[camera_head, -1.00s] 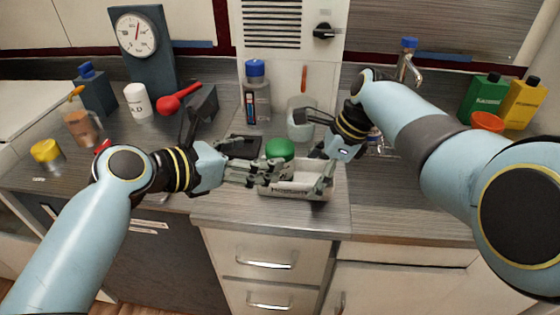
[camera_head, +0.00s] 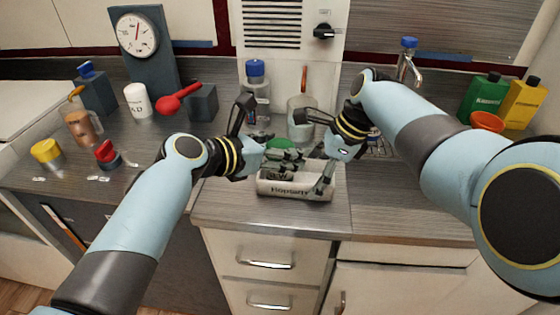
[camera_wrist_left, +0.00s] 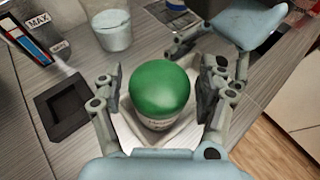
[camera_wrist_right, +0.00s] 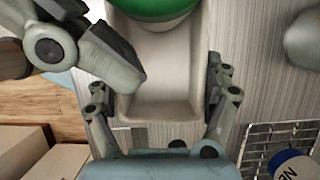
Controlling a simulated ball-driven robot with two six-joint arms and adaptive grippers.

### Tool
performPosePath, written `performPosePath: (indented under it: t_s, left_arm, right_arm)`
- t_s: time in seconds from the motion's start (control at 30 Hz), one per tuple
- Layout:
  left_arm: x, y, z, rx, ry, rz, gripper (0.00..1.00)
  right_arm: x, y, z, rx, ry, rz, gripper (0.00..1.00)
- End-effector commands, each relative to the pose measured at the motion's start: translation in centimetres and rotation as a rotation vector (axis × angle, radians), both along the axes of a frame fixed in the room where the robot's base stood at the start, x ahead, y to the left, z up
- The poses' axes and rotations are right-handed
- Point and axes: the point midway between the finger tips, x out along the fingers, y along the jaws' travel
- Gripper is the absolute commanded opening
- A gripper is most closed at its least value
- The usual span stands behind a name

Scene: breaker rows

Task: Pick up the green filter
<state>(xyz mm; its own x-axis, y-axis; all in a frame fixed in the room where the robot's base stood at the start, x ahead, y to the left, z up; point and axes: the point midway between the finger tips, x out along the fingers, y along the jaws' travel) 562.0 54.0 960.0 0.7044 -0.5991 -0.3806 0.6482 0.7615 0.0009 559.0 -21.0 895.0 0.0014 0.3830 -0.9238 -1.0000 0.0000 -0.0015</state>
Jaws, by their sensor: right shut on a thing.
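The green filter (camera_head: 281,143), a pale jar with a domed green top, stands in the light tray (camera_head: 290,190) on the counter; fingers partly hide it in the head view. In the left wrist view the green top (camera_wrist_left: 160,88) sits between the fingers of my left gripper (camera_wrist_left: 160,90), with small gaps at both sides. My left gripper (camera_head: 285,156) is open around the filter.
A glass beaker (camera_head: 301,120) and a blue-capped bottle (camera_head: 256,95) stand behind the tray. A red-handled thing (camera_head: 108,155), a yellow-lidded jar (camera_head: 46,152) and a dark block (camera_head: 202,103) are at left. A wire rack (camera_wrist_right: 262,145) lies close to my right gripper.

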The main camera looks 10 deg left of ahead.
Motion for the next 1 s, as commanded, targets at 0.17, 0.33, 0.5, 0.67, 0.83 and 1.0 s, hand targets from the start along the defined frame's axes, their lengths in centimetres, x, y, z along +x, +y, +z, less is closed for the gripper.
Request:
performPosePath:
  t_s: [0.17,0.33,0.5,0.67,0.83,1.0]
  left_arm:
    - [0.0,0.0,-0.1,0.000,0.000,0.000,0.48]
    - [0.0,0.0,-0.1,0.001,0.001,0.000,0.26]
    - [0.0,0.0,0.0,0.000,-0.002,0.001,0.09]
    - [0.0,0.0,0.1,0.000,-0.002,0.001,0.09]
    - [0.1,0.0,1.2,0.000,-0.004,0.000,0.09]
    - [-0.5,0.3,1.2,-0.046,-0.050,-0.003,0.09]
  right_arm:
    - [-0.5,-0.1,-0.6,-0.004,0.013,0.001,0.46]
    - [-0.5,-0.1,-0.6,-0.004,0.013,0.001,0.46]
    - [-0.5,-0.1,-0.6,-0.004,0.013,0.001,0.46]
    - [-0.5,-0.1,-0.6,-0.004,0.012,0.001,0.46]
    - [-0.5,-0.1,-0.6,-0.004,0.012,0.001,0.46]
    - [-0.5,-0.1,-0.6,-0.004,0.012,0.001,0.46]
